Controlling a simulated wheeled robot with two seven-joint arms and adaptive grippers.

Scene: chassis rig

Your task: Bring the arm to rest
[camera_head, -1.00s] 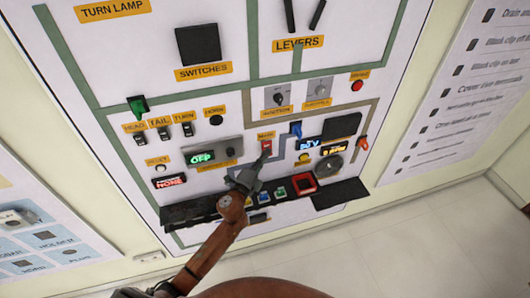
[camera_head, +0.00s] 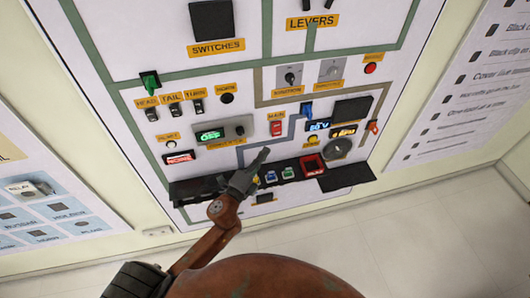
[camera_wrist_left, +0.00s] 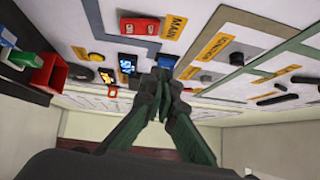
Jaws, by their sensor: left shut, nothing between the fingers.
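My left gripper (camera_head: 258,165) is shut and empty in front of the lower middle of the control panel (camera_head: 228,60). Its arm comes up from the bottom of the head view. The closed fingers also show in the left wrist view (camera_wrist_left: 163,85). The red main switch (camera_head: 276,129) is just above the fingertips in the head view, and it shows at the top of the left wrist view (camera_wrist_left: 140,27). I cannot tell how far the fingers are from the panel. My right gripper is not in view.
A dark shelf (camera_head: 190,190) runs along the panel's lower edge, with a red square-framed part (camera_head: 312,165) and small coloured parts on it. A blue lever (camera_head: 306,110) and a lit display (camera_head: 210,135) are close by. The floor (camera_head: 400,220) in front is clear.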

